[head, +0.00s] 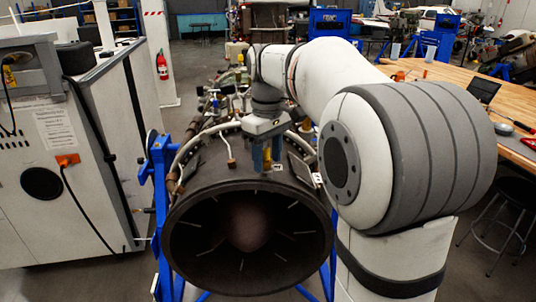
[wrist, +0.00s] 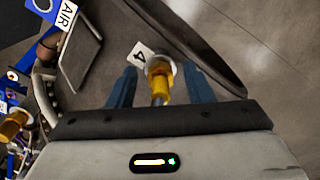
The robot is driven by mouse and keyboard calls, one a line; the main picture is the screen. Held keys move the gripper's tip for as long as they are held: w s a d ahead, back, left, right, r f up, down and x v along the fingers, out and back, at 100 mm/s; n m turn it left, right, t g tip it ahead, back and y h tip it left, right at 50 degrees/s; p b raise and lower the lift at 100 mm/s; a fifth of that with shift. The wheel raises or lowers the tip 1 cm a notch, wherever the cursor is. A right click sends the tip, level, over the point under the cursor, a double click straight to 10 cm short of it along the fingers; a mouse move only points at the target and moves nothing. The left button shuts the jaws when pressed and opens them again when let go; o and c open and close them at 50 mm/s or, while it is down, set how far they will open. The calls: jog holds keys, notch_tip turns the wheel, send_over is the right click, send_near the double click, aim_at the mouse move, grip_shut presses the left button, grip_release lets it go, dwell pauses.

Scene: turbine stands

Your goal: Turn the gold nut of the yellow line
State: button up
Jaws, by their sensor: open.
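My gripper (wrist: 159,70) is open, with one blue finger on each side of a gold nut (wrist: 161,76). The nut has a pale round flange at its far side, and a short metal tube with a yellow band (wrist: 158,99) comes from it toward the gripper body. Gaps show between the nut and both fingers. A white tag marked 4 (wrist: 141,55) is beside the nut. In the head view my gripper (head: 267,160) points down over the top of the dark turbine casing (head: 190,205); the nut is hard to make out there.
Another gold fitting (wrist: 14,123) and a tag reading AIR (wrist: 67,14) are at the left of the wrist view. A flat dark plate (wrist: 80,50) stands left of the fingers. A blue stand (head: 163,200) holds the turbine. A wooden table (head: 455,78) is at the right.

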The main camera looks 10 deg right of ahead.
jog(key=c, duration=0.9)
jog(key=shift+d, duration=0.1)
jog(key=shift+c, duration=0.5)
jog(key=shift+m, duration=0.3)
jog(key=shift+r+m+p, duration=0.1)
jog(key=shift+m+p, duration=0.25)
jog(key=shift+m, duration=0.75)
jog(key=shift+a+m+p, duration=0.15)
jog(key=shift+m, duration=0.8)
jog(key=shift+a+m+p, duration=0.1)
jog(key=shift+m+p, duration=0.05)
jog(key=shift+m, duration=0.8)
